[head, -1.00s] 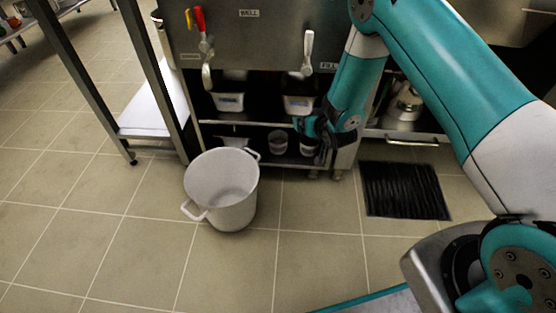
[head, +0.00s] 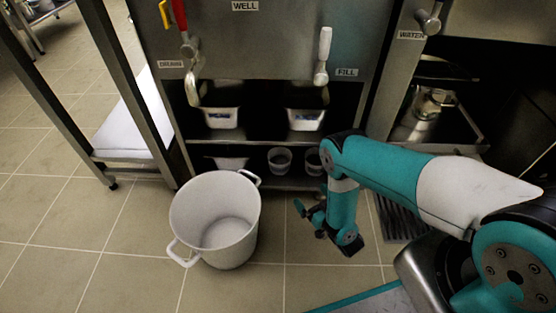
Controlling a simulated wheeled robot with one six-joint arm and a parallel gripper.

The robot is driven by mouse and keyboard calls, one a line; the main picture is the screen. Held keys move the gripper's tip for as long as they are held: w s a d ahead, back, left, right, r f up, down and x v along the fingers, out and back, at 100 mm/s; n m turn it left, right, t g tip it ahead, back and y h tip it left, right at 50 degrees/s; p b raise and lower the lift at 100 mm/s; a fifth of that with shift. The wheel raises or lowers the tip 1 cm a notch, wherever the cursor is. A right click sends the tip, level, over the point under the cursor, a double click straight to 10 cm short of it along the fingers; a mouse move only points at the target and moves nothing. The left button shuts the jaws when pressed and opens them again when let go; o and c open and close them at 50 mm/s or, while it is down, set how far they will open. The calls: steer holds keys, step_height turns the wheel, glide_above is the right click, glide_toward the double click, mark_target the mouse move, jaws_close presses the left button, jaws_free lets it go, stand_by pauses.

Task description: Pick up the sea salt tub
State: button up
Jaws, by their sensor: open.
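No label reading sea salt can be made out. On the lower shelf are a small clear tub (head: 279,160) and another tub (head: 314,161), partly hidden by my arm. My gripper (head: 307,217) is open and empty. It hangs in front of the unit, lower in the picture than the shelves and apart from all the tubs.
A large white stockpot (head: 216,218) stands on the tiled floor left of my gripper. A dark floor grate (head: 400,218) is partly behind my arm. Drain and fill taps (head: 321,56) jut out above the shelves. A steel table leg (head: 137,85) stands at left.

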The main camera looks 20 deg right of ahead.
mark_target(285, 169)
steer(key=b+x, duration=1.2)
steer(key=b, duration=0.1)
steer(key=shift+a+f, duration=0.15)
steer(key=shift+a, duration=0.05)
steer(key=b+x, duration=0.1)
steer(key=b, duration=0.1)
steer(key=b+x, duration=0.2)
steer(key=shift+w+a+f, duration=0.2)
steer(key=shift+w+f, duration=0.1)
steer(key=shift+f, duration=0.1)
steer(key=shift+w+a+r+b, duration=0.1)
steer(key=shift+w+b, duration=0.45)
steer(key=shift+b, duration=0.15)
steer(key=shift+w+r, duration=0.15)
steer(key=shift+r, duration=0.05)
steer(key=c, duration=0.8)
